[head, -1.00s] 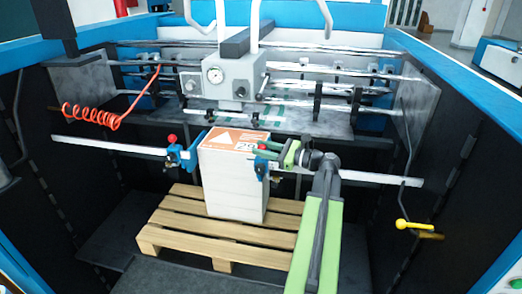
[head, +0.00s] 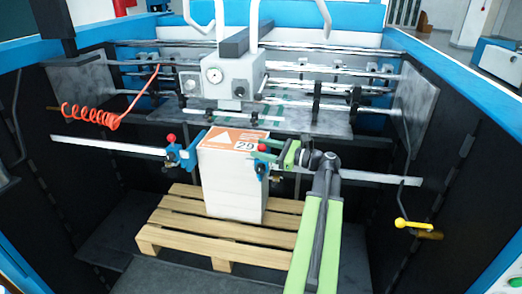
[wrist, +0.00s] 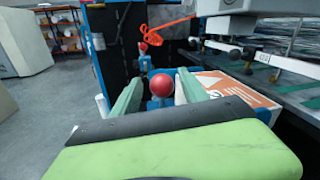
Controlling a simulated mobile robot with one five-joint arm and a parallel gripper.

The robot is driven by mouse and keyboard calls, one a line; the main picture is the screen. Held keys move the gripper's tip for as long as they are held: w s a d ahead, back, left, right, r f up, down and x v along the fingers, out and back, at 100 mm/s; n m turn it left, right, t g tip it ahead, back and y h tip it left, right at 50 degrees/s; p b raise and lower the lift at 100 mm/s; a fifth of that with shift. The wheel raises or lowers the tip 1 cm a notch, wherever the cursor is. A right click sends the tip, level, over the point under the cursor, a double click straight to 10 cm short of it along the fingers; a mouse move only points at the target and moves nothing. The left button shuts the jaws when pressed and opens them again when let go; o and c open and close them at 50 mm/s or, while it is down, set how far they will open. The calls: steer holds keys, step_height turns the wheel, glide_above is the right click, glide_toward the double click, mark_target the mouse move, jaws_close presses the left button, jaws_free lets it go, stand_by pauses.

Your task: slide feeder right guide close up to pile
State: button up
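The pile (head: 232,180) is a tall white block of sheets with an orange and white top marked 29. The right guide (head: 262,168) is a blue block with a red knob, on the rail at the pile's right edge. It looks close up to the pile, but I cannot tell whether they touch. My gripper (head: 272,150) is at this guide. In the wrist view, its green fingers stand apart on either side of the red knob (wrist: 161,85), with narrow gaps showing. The pile's top (wrist: 235,92) lies just right of the fingers.
The left guide (head: 183,155), blue with a red knob, sits at the pile's left side. The metal rail (head: 380,177) runs across and is bare to the right. The pile stands on a wooden pallet (head: 165,228). The feeder head (head: 230,80) hangs behind and above the pile.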

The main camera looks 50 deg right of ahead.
steer(key=shift+s+d, duration=0.15)
steer(key=shift+s, duration=0.2)
steer(key=v, duration=1.6)
steer(key=shift+s, duration=0.3)
steer(key=shift+d, duration=0.1)
